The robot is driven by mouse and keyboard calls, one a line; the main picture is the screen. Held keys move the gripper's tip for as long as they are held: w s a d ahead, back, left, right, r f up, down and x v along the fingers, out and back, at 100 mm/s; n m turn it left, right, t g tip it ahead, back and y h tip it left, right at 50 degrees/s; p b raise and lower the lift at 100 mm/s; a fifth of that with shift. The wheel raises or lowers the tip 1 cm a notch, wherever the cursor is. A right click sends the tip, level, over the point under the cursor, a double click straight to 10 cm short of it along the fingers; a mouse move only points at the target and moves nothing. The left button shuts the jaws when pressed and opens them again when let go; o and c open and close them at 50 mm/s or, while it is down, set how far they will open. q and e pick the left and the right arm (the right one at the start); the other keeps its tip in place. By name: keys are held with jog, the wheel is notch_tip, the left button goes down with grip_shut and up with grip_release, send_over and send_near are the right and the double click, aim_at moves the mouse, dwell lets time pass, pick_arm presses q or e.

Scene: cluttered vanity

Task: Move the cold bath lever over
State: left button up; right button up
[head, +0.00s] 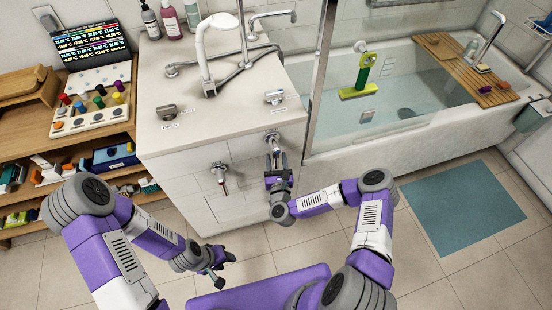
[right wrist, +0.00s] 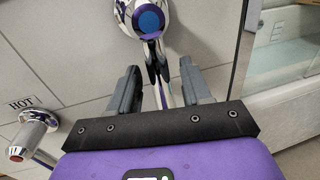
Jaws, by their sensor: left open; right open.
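The cold bath lever (right wrist: 148,21) has a blue disc on its chrome hub, high in the right wrist view. Its chrome handle hangs down between the fingers of my right gripper (right wrist: 160,75). That gripper is open, one finger on each side of the handle; I cannot tell whether either finger touches it. In the head view the cold lever (head: 271,137) is on the vanity front at the right, with my right gripper (head: 277,163) just below it. My left gripper (head: 216,270) is open and empty, low over the floor.
A hot lever (head: 219,169) with a red cap and HOT label is left of the cold one. Two labelled handles (head: 275,97) (head: 167,112) sit on the vanity top. A glass panel edge (head: 320,70) and bathtub (head: 370,145) stand right. Shelves (head: 40,150) stand left.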

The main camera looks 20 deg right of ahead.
jog(key=shift+w, duration=0.6)
grip_shut()
jog(key=shift+d, duration=0.15)
